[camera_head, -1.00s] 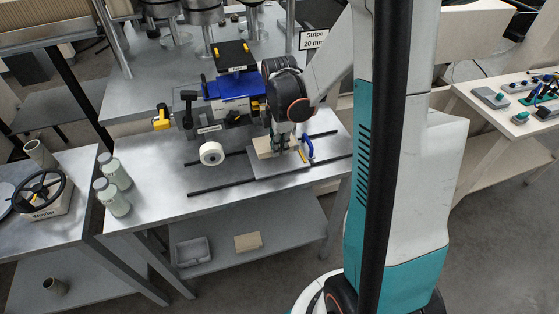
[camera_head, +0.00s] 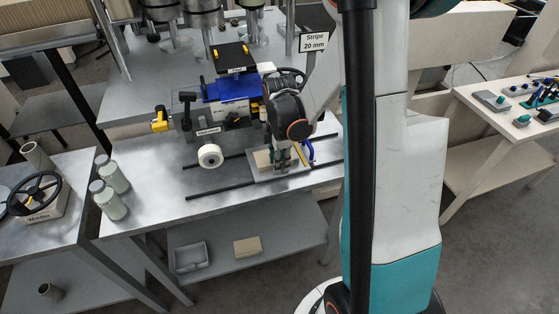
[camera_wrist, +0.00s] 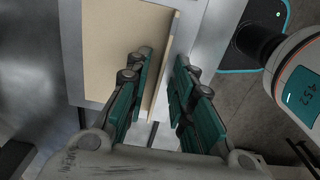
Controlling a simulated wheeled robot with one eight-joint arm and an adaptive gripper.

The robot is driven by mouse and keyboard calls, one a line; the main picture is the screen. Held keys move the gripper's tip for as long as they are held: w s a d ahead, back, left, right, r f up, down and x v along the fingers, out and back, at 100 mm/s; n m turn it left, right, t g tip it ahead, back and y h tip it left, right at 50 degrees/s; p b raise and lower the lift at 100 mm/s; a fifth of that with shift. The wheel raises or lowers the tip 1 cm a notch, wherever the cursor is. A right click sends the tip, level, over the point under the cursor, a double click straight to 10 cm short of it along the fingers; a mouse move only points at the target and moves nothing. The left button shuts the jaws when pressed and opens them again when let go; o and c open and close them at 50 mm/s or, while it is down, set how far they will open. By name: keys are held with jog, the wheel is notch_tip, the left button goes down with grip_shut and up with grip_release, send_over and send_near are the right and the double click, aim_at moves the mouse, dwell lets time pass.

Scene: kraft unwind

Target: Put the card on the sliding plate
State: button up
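The tan card (camera_head: 263,160) is at the left part of the grey sliding plate (camera_head: 293,171) and appears to lie on it. In the wrist view the card (camera_wrist: 112,45) fills the upper left, with the plate's pale edge (camera_wrist: 203,40) to its right. My gripper (camera_head: 284,160) is over the card's right side, fingers pointing down. In the wrist view its green fingers (camera_wrist: 161,88) stand apart, with the card's right edge strip between them. I see a gap and no clear grip. Contact between fingertips and card cannot be told.
Dark rails (camera_head: 230,192) run along the bench beside the plate. A blue handle (camera_head: 308,149) stands right of my gripper. A white roll (camera_head: 210,156) and a blue machine (camera_head: 230,88) are to the left and behind. The bench front left (camera_head: 150,205) is clear.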

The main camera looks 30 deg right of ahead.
jog(key=shift+r, duration=0.1)
notch_tip(320, 180, up, 12)
jog(key=p, duration=0.4)
dwell(0.3)
